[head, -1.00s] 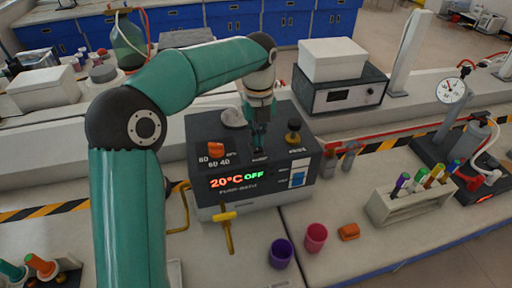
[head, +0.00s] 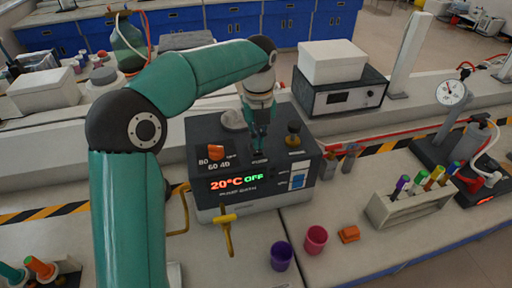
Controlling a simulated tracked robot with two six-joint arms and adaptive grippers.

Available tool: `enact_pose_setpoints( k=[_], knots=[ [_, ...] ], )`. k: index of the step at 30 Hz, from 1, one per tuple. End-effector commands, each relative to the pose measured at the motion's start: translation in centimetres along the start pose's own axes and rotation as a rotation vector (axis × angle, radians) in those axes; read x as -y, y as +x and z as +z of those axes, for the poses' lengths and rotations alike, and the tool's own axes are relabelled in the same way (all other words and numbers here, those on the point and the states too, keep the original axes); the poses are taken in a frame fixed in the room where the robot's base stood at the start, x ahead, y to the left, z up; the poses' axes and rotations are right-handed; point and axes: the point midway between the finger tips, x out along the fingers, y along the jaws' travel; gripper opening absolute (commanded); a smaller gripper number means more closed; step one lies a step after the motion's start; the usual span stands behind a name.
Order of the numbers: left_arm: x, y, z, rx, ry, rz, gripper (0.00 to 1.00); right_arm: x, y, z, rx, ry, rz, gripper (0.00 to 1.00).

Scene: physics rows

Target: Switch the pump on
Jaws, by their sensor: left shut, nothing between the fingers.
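The pump unit (head: 238,199) is a dark box with a light lower part on the bench in the middle of the head view. Its front display (head: 237,181) reads 20°C in red and OFF in green. An orange knob (head: 216,152) sits on its top left, and a black knob with a yellowish base (head: 293,133) on its top right. A blue and white rocker switch (head: 298,179) is on the front right. My left gripper (head: 259,154) is shut and points down at the top panel between the knobs; whether it touches is unclear. The panel spot under it is partly hidden. My right gripper is not in view.
A yellow valve handle (head: 227,219) stands out in front of the unit. A purple cup (head: 281,255), a pink cup (head: 315,240) and an orange block (head: 348,234) are at the front. A tube rack (head: 410,205) stands right, and a boxy instrument (head: 340,98) behind.

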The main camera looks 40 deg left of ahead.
Motion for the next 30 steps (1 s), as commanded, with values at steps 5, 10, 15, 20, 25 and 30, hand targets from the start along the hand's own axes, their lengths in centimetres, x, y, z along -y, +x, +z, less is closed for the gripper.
enact_pose_setpoints(
  k=[5,10,15,20,25,30],
  knots=[
    [0.0,0.0,0.0,0.0,0.0,0.0,0.0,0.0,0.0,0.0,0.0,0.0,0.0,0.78],
    [0.0,0.1,0.0,0.0,-0.001,0.0,0.0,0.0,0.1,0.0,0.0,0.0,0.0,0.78],
    [-0.1,0.3,0.0,0.0,-0.001,0.0,0.0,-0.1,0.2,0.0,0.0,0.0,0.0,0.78],
    [-0.1,0.6,0.0,0.0,-0.001,0.0,0.0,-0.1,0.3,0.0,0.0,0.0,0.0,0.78],
    [-0.1,0.8,0.0,0.0,-0.001,0.0,0.0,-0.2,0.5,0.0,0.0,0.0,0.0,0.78],
    [-0.1,1.1,0.0,0.0,-0.002,0.0,0.0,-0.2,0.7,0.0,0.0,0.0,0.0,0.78]
  ],
)
